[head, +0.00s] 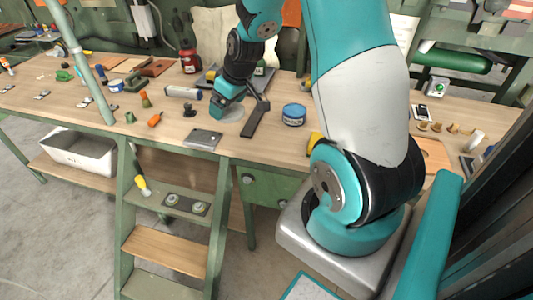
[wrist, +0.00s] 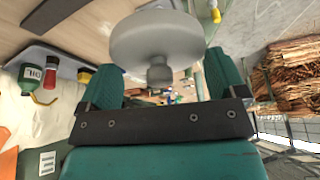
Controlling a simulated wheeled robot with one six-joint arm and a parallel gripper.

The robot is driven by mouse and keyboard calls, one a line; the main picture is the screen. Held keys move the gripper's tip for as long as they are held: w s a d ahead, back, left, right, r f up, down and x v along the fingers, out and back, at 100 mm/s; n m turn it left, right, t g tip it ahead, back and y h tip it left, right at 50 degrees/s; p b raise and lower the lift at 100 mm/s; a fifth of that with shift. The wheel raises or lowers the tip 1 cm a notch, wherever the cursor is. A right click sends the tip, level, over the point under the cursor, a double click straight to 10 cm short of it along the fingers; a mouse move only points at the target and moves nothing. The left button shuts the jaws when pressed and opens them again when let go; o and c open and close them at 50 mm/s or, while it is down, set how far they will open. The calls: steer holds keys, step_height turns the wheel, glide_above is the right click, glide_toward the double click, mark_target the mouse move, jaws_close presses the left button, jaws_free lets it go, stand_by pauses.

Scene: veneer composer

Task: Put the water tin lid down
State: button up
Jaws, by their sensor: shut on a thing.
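The water tin lid (wrist: 157,40) is a round, pale grey disc with a small knob in the wrist view. My gripper (wrist: 160,76) has its two teal fingers on either side of the knob and is shut on it. In the head view my gripper (head: 220,108) is low over the middle of the workbench, and a pale disc (head: 234,113) shows at its fingers. I cannot tell whether the lid touches the bench top. A round blue tin (head: 293,115) stands to the right of my gripper; whether it is the water tin is not clear.
A dark, long-handled tool (head: 257,118) lies just right of my gripper. A grey metal plate (head: 203,139) lies at the bench's front edge. Bare wood (head: 255,146) shows in front.

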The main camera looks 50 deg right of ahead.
steer(key=s+d+r+n+y+b, duration=0.1)
steer(key=s+d+r+b, duration=0.15)
steer(key=d, duration=0.25)
steer(key=s+d+r+n+b, duration=0.1)
steer(key=s+d+r+n, duration=0.1)
steer(key=s+d, duration=0.25)
steer(key=b, duration=0.2)
glide_toward(267, 142)
steer(key=x, duration=0.6)
steer(key=shift+w+f, duration=0.15)
steer(key=shift+f, duration=0.05)
